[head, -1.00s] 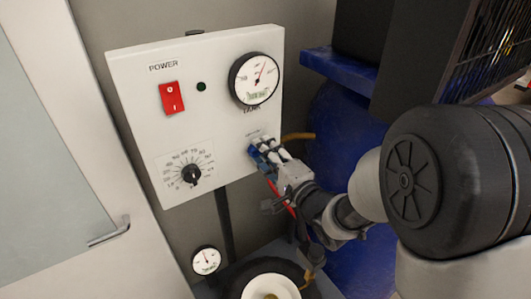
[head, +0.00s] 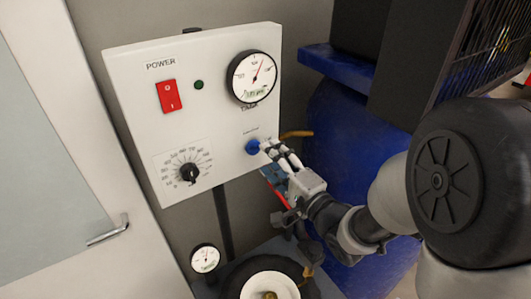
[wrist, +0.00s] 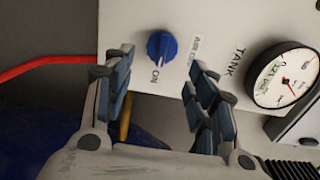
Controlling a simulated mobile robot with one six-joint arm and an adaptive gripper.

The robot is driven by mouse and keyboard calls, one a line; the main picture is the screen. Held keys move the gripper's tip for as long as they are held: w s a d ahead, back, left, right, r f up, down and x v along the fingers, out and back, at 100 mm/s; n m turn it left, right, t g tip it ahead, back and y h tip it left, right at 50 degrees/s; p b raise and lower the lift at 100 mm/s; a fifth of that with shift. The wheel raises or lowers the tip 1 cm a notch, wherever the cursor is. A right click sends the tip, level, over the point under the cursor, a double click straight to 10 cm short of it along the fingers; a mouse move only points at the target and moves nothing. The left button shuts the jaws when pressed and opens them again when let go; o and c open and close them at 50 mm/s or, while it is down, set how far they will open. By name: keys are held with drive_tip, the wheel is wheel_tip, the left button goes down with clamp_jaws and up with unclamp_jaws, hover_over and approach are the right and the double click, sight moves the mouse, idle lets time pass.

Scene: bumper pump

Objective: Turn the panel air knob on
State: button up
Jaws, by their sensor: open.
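The blue air knob (head: 252,147) sits low on the right of the white panel (head: 222,112), below the tank gauge. In the wrist view the knob (wrist: 161,46) shows whole, with the word ON just below it. Which way the knob points is hard to tell. My gripper (head: 270,158) is open, just right of and below the knob in the head view. In the wrist view its two fingers (wrist: 160,66) stand apart on either side of the knob's line, with nothing between them. The fingers appear clear of the knob.
The panel also bears a red power switch (head: 169,95), a dark green light (head: 199,85), a black dial (head: 189,173) and the tank gauge (head: 252,77). A blue tank (head: 340,150) stands right of it. A red hose (wrist: 50,65) shows in the wrist view.

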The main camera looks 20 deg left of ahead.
drive_tip(key=shift+v, duration=1.55)
